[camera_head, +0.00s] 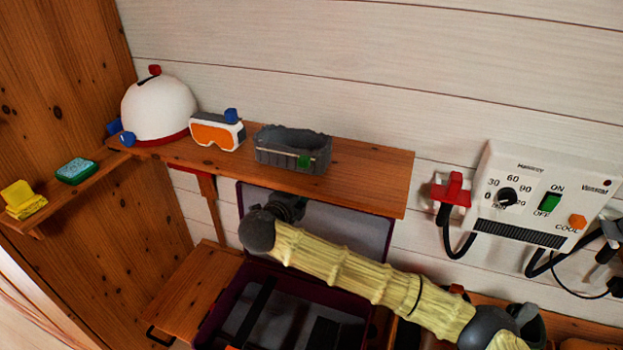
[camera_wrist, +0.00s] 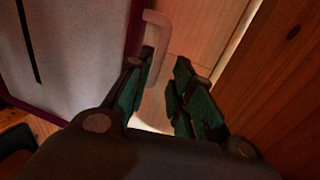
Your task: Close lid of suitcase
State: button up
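The suitcase stands open below the wall shelf, its purple-rimmed base (camera_head: 215,322) on a wooden surface. Its grey-lined lid (camera_head: 345,237) is raised, roughly upright near the wall, partly hidden by my arm and the shelf. My gripper (camera_head: 290,206) is at the lid's upper part, close under the shelf. In the wrist view the lid (camera_wrist: 75,40) fills the left side, with a pale handle (camera_wrist: 157,30) along its purple edge. My gripper (camera_wrist: 161,65) has its two fingers apart, with the handle's end near the left finger. I cannot tell whether they touch.
The wooden shelf (camera_head: 385,183) overhangs the lid and carries a grey bin (camera_head: 290,150), goggles (camera_head: 215,132) and a white helmet (camera_head: 160,108). A white control box (camera_head: 540,195) with cables is on the wall at right. A wooden panel (camera_wrist: 285,80) is close right of my fingers.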

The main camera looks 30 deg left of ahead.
jog(key=p+x, duration=0.2)
jog(key=x, duration=0.7)
jog(key=shift+p, duration=0.4)
jog(key=shift+f, duration=0.1)
grip_shut()
